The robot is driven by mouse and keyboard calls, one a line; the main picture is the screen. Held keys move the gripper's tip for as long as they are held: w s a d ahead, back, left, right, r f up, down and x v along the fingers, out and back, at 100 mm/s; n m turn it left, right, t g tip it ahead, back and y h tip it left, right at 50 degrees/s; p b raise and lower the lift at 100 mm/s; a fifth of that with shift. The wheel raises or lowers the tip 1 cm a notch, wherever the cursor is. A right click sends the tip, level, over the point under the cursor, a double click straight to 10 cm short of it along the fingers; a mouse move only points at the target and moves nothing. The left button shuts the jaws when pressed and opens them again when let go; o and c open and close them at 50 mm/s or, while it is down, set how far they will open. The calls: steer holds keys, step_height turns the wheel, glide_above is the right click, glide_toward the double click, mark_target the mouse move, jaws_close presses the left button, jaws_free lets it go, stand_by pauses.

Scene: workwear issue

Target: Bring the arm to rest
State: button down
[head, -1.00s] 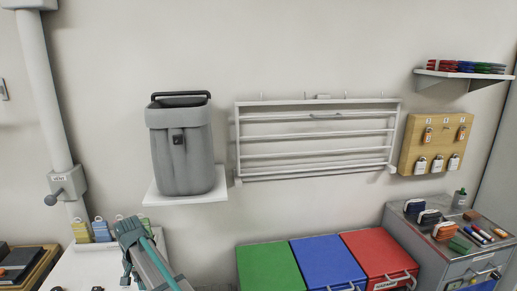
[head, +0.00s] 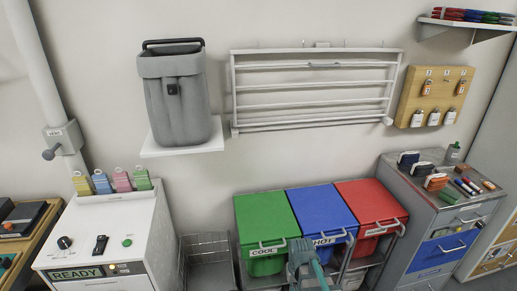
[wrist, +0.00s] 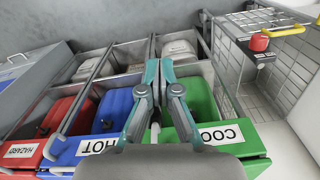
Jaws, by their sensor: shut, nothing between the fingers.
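My gripper (wrist: 159,72) shows in the wrist view with its two grey and teal fingers together and nothing between them. It is over the front of the bins, near the blue and green ones. In the head view, a grey and teal end part of my arm (head: 303,262) stands in front of the blue bin's lower front, at the bottom edge. It hides part of that bin's front. I cannot make out the fingertips there.
Green COOL (head: 262,218), blue HOT (head: 320,212) and red (head: 370,203) bins stand in a row, lids down. A wire basket (head: 207,246) is left of them, beside a white READY cabinet (head: 104,232). A grey drawer unit (head: 437,220) stands right.

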steer(key=s+d, duration=0.4)
steer(key=s+f+g+b, duration=0.1)
steer(key=s+f+g, duration=0.2)
steer(key=s+f, duration=0.8)
steer(key=s+f+g+b, duration=0.2)
steer(key=s+f, duration=0.9)
steer(key=s, duration=0.7)
steer(key=shift+g, duration=0.9)
